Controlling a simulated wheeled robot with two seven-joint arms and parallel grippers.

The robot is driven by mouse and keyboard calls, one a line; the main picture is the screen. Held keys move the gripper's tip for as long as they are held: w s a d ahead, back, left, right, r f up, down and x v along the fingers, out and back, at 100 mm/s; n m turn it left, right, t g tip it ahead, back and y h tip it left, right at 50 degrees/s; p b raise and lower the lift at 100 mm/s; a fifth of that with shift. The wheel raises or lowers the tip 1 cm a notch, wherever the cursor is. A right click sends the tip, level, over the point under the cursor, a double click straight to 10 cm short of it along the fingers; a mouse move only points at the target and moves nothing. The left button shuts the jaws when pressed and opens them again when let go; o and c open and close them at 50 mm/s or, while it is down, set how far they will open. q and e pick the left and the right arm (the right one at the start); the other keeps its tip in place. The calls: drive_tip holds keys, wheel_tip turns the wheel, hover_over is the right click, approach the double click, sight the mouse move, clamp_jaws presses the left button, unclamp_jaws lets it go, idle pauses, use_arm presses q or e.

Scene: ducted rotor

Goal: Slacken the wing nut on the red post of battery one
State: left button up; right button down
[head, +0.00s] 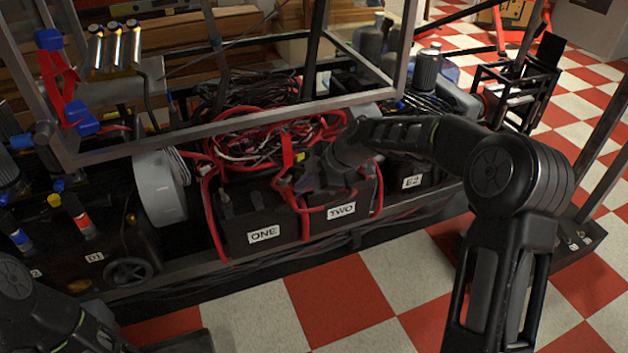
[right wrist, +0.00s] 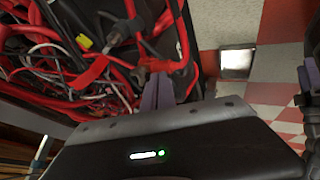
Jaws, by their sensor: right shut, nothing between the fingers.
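Battery one (head: 234,238) is a dark box with a white "ONE" label, standing left of battery two (head: 368,204). My right gripper (head: 310,178) is over the inner top edges of the two batteries, partly merged with dark parts behind it. In the right wrist view its narrow grey-purple fingers (right wrist: 166,88) are together and empty. Just beyond their tips is a dark terminal with a red cable (right wrist: 176,66); whether they touch it I cannot tell. I cannot make out the wing nut or the red post clearly. My left arm enters at lower left, its fingers out of view.
Red cables (head: 212,205) loop around both batteries, and a wire tangle (head: 270,135) lies behind them. A grey metal frame (head: 240,125) crosses above. A grey round housing (head: 160,188) stands left of battery one. The checkered floor (head: 335,300) in front is clear.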

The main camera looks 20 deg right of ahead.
sight(287, 184)
drive_tip(key=shift+x, duration=1.2)
drive_tip(key=shift+w+r+b, duration=0.15)
drive_tip(key=shift+w+b, duration=0.25)
drive_tip(key=shift+w, duration=0.8)
drive_tip(key=shift+w+r, duration=0.1)
drive_tip(key=shift+w, duration=0.55)
